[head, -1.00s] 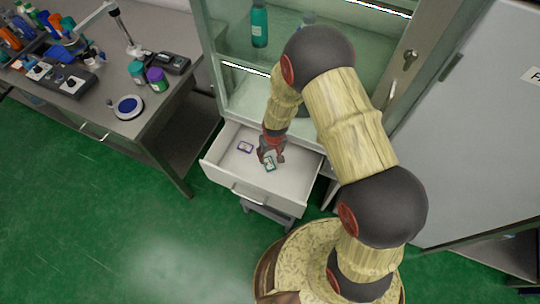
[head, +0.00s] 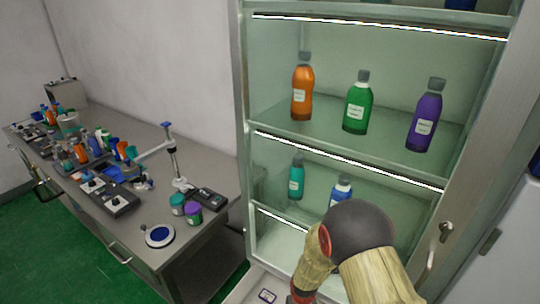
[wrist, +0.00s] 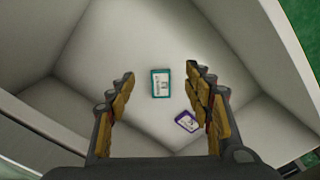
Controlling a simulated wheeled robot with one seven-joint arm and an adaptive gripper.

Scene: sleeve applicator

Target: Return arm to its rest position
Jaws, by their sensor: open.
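My gripper (wrist: 160,105) shows in the wrist view with its two fingers spread apart and nothing between them. It is above the inside of the white drawer (wrist: 150,30). A teal-edged card-like item (wrist: 160,83) lies on the drawer floor, below and between the fingers. In the head view only part of my arm shows at the bottom, and the gripper is out of frame. The purple-edged item also shows there (head: 267,296).
A cabinet with glass shelves (head: 400,165) holds orange (head: 302,92), green (head: 356,108), purple (head: 425,120), teal (head: 296,180) and blue (head: 341,189) bottles. My arm is close in front of it. A cluttered bench (head: 190,245) stands at the left. Green floor shows at far left.

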